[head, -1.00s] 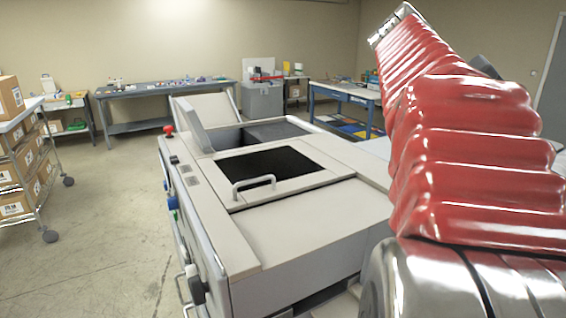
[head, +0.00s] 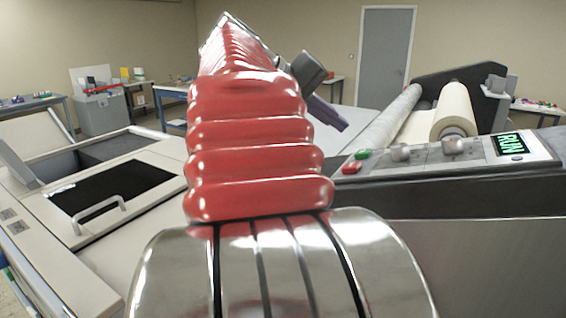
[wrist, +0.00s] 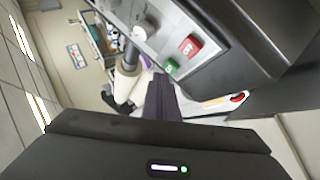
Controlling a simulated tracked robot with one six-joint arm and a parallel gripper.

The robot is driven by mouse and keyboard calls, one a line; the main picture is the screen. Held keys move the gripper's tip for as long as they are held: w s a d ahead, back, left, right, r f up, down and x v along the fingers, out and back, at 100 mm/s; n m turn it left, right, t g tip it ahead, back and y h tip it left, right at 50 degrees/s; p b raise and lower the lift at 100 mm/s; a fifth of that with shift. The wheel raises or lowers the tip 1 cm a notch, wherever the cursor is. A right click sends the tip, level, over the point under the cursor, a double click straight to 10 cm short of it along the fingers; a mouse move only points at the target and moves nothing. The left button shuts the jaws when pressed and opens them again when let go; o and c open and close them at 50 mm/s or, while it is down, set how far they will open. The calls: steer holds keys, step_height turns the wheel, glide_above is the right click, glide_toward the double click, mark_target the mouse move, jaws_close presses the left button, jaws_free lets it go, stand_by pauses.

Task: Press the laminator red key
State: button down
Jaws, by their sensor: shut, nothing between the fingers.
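In the wrist view the red key (wrist: 190,45) shows as a raised square key, with the green key (wrist: 171,66) nearer my fingers. My gripper (head: 342,124) is shut and empty, above and beyond the keys in the head view. In the wrist view its dark fingers (wrist: 160,82) point toward the panel's edge, apart from both keys.
The panel also carries grey knobs (head: 454,145) and a display (head: 508,144) reading RUN. Rollers with a cream roll (head: 454,112) lie behind it. A pale machine with a handled lid (head: 98,212) stands at left. A grey door (head: 385,55) is behind.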

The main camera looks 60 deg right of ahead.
mark_target(343, 168)
steer(key=shift+s+a+f, duration=0.1)
steer(key=shift+s+f, duration=0.25)
steer(key=shift+f, duration=0.55)
steer(key=shift+s+d+f, duration=0.1)
steer(key=shift+s+f, duration=0.2)
steer(key=shift+f, duration=0.65)
steer(key=shift+s+a+f, duration=0.1)
steer(key=shift+s+f, duration=0.25)
steer(key=shift+f, duration=0.55)
steer(key=shift+s+f, duration=0.3)
steer(key=shift+f, duration=0.5)
stand_by(0.9)
steer(key=shift+r, duration=0.1)
steer(key=shift+w+r, duration=0.35)
steer(key=shift+r, duration=0.4)
steer(key=shift+r, duration=0.1)
steer(key=shift+w+r, duration=0.3)
steer(key=shift+r, duration=0.45)
steer(key=shift+w+r, duration=0.25)
steer(key=shift+r, duration=0.5)
steer(key=shift+w+r, duration=0.3)
steer(key=shift+r, duration=0.45)
